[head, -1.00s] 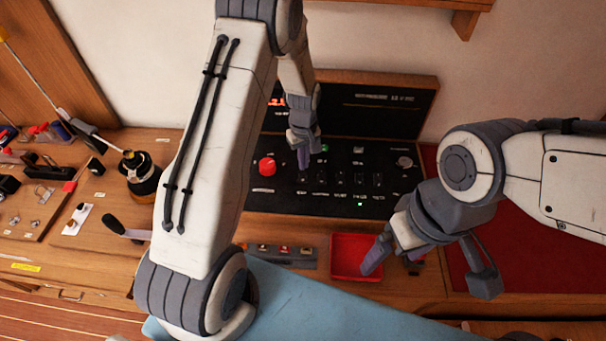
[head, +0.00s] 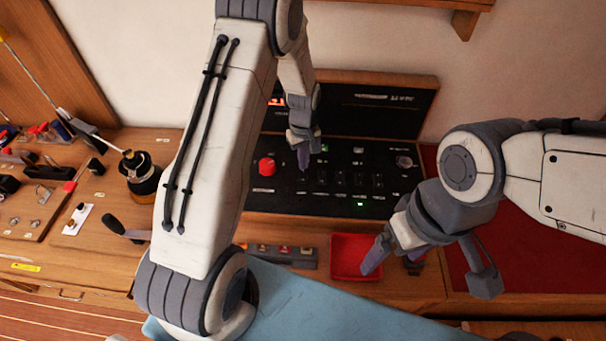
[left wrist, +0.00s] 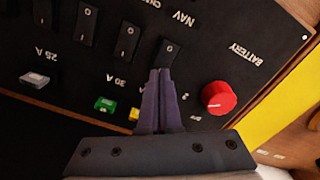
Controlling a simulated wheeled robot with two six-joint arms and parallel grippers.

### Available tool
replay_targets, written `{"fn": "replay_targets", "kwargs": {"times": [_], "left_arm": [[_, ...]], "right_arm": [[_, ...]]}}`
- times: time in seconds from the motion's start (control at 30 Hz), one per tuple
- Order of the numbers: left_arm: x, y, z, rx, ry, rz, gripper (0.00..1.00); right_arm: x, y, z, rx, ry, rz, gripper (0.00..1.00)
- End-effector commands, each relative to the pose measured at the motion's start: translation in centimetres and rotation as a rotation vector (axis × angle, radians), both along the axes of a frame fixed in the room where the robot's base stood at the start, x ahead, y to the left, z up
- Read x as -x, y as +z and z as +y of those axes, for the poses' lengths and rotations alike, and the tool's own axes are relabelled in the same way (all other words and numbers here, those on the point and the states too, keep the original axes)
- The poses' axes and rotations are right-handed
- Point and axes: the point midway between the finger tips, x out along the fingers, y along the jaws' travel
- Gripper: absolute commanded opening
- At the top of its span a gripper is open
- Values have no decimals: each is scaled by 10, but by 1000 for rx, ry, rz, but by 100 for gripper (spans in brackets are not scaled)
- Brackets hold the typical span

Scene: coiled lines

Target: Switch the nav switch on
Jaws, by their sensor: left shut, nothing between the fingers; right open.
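The nav switch (left wrist: 168,54) is a black rocker on the dark panel (head: 270,195), with the upside-down label NAV beside it in the left wrist view. My left gripper (left wrist: 160,74) is shut and empty, its purple fingertips right at the near end of that switch. They cover part of it, and I cannot tell whether they touch it or which way it is tipped. In the head view the left gripper (head: 303,166) hangs over the panel's left part. My right gripper (head: 390,262) is open and empty by the red tray.
A red battery knob (left wrist: 218,97) sits close beside the fingers. More rockers (left wrist: 128,41) line up on the other side. A green light (head: 360,204) glows on the panel. The red tray (head: 345,275) stands in front, and a lamp-like jar (head: 140,180) stands at left.

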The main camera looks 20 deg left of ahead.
Motion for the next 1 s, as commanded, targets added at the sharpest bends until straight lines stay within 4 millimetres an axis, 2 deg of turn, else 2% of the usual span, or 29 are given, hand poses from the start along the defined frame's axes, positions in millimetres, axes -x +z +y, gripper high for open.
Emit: {"fn": "replay_targets", "kwargs": {"times": [1.0], "left_arm": [[0,-14,0,0,0,0,0]], "right_arm": [[0,-10,0,0,0,0,90]]}}
